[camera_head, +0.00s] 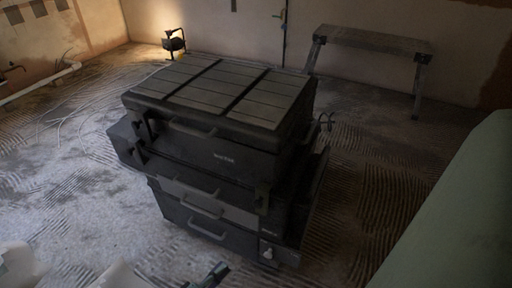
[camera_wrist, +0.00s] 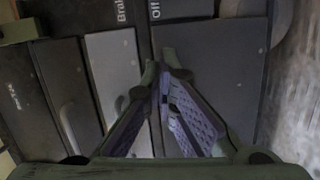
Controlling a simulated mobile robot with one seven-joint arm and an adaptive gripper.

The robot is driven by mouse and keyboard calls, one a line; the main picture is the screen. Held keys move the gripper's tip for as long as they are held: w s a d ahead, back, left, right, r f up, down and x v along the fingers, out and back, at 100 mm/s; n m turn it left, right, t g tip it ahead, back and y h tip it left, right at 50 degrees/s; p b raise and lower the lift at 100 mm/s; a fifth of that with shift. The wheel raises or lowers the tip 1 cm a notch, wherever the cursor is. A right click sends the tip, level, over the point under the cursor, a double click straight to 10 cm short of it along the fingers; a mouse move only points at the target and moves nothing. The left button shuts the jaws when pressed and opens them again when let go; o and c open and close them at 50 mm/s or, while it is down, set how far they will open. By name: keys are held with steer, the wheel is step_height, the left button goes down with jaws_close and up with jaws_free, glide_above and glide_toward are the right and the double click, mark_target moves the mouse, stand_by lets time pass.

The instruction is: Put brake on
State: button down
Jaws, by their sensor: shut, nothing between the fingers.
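The dark tool cart (camera_head: 215,160) stands on the floor in the head view, a stack of drawer units with grey handles. A small white knob or lever (camera_head: 268,253) sits on its lower right front corner. In the wrist view the cart front (camera_wrist: 210,75) is close and turned sideways, with the partly cut-off word "Brak" and the word "Off" at the top edge. No lever can be made out there. My gripper (camera_wrist: 160,75) is shut and empty, in front of the cart. In the head view its tip (camera_head: 213,275) shows at the bottom edge, left of the white knob.
A work bench (camera_head: 375,40) stands at the back right and a lit work lamp (camera_head: 174,43) at the back left. A pale green surface (camera_head: 455,220) fills the right side. A white pipe (camera_head: 40,82) lies along the left wall. The ridged floor left of the cart is mostly clear.

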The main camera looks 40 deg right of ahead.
mark_target(269, 256)
steer(key=d, duration=0.3)
steer(key=w+d, duration=0.1)
steer(key=d, duration=0.6)
steer(key=shift+w+f, duration=0.1)
steer(key=shift+w, duration=0.05)
steer(key=shift+s+d+f, duration=0.1)
steer(key=shift+s+d, duration=0.15)
steer(key=shift+s, duration=0.35)
steer(key=shift+s+d+f, duration=0.1)
steer(key=shift+s+d, duration=0.1)
steer(key=shift+s, duration=0.4)
steer(key=shift+s+d, duration=0.25)
steer(key=shift+s, duration=0.35)
